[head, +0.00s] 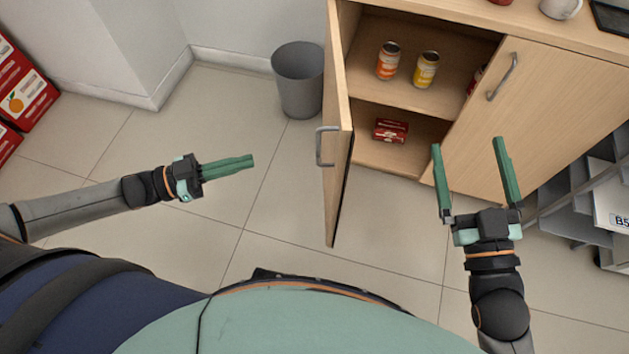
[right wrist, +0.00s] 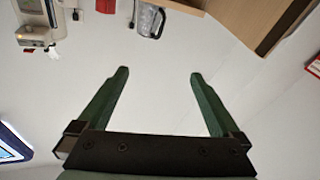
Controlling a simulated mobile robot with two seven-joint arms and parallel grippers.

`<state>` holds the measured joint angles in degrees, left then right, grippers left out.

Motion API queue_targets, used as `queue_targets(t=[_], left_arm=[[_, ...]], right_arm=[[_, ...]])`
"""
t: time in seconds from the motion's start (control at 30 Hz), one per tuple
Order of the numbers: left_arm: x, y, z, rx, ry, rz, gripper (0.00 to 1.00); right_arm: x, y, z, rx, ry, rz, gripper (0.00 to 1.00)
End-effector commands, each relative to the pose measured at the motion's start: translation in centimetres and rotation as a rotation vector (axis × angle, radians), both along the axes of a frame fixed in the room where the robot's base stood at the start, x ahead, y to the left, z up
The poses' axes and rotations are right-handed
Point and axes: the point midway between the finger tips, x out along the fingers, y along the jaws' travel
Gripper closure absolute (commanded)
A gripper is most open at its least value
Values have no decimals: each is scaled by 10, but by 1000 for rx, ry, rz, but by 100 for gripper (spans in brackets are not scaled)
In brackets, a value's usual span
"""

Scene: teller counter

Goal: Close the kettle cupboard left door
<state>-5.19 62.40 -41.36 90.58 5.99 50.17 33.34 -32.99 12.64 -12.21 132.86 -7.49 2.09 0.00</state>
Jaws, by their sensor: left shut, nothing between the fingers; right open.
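The kettle cupboard (head: 575,75) is light wood, at the top right of the head view. Its left door (head: 338,135) stands wide open, swung out toward me, with a grey bar handle (head: 320,147) on its left side. Its right door (head: 540,110) is shut. My left gripper (head: 252,161) is shut and empty, to the left of the open door and apart from it. My right gripper (head: 468,145) is open and empty, in front of the right door; its two green fingers also show in the right wrist view (right wrist: 158,75).
Inside the cupboard stand an orange can (head: 388,62) and a yellow can (head: 426,70), with a red box (head: 391,130) below. A grey bin (head: 298,80) stands left of the open door. Grey shelving (head: 575,205) is at the right. The floor around my left gripper is clear.

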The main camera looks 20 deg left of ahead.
Motion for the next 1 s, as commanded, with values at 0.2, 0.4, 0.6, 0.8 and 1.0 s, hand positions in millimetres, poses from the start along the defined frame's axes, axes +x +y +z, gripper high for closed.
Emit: queue_targets(t=[0.2, 0.4, 0.6, 0.8, 1.0], left_arm=[[-4, 21, -3, -7, -2, -65, 100], [6, 2, -1, -12, -5, -69, 100], [26, -36, -1, -14, -8, -69, 100], [45, -72, -1, -12, -8, -69, 100], [57, -94, -1, -10, -5, -67, 100]], right_arm=[[-4, 3, 9, 2, -86, 14, 0], [-7, 4, 24, 1, -148, 24, 0], [-18, 7, 52, 0, -276, 45, 0], [-33, 10, 82, -1, -415, 70, 0], [-49, 12, 104, -1, -532, 93, 0]])
